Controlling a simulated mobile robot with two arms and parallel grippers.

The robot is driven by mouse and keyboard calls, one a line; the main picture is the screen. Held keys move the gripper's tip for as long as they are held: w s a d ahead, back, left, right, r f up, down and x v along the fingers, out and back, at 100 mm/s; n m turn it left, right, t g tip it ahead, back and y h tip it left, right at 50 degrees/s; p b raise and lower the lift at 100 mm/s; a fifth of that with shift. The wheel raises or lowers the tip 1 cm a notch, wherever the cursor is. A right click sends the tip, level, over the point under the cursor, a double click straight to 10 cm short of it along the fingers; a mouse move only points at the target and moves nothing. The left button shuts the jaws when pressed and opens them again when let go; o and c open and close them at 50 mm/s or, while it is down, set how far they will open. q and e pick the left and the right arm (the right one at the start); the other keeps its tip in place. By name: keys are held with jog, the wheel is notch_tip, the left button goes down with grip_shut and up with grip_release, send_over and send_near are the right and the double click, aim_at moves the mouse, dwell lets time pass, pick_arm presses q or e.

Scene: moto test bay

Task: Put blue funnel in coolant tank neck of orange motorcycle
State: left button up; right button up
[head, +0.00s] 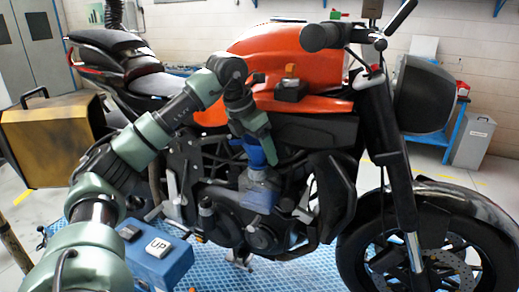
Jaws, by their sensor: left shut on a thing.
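The orange motorcycle (262,52) stands on a blue grid platform, its front wheel to the right. My left arm reaches in from the left, and my left gripper (262,148) points down beside the engine. It is shut on the blue funnel (254,158), which is partly hidden by the fingers. A bluish-grey block (260,194), perhaps the coolant tank, lies directly below the funnel. Its neck is hidden or too small to make out, and I cannot tell whether the funnel touches it. My right gripper is out of view.
A blue box with an UP button (158,248) stands at the lower left. A yellow-and-black case (40,140) is at the left of the bike. A small black box with an orange top (291,90) sits on the orange bodywork. The handlebar (335,36) juts out above.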

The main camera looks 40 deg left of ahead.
aim_at(250, 155)
pick_arm(q)
jog(key=shift+f, duration=0.2)
jog(key=o, duration=1.4)
jog(key=shift+o, duration=0.2)
jog(key=shift+r, duration=0.1)
jog(key=b+v, duration=0.1)
jog(key=v, duration=0.6)
jog(key=shift+s+r, duration=0.2)
jog(key=shift+r, duration=0.15)
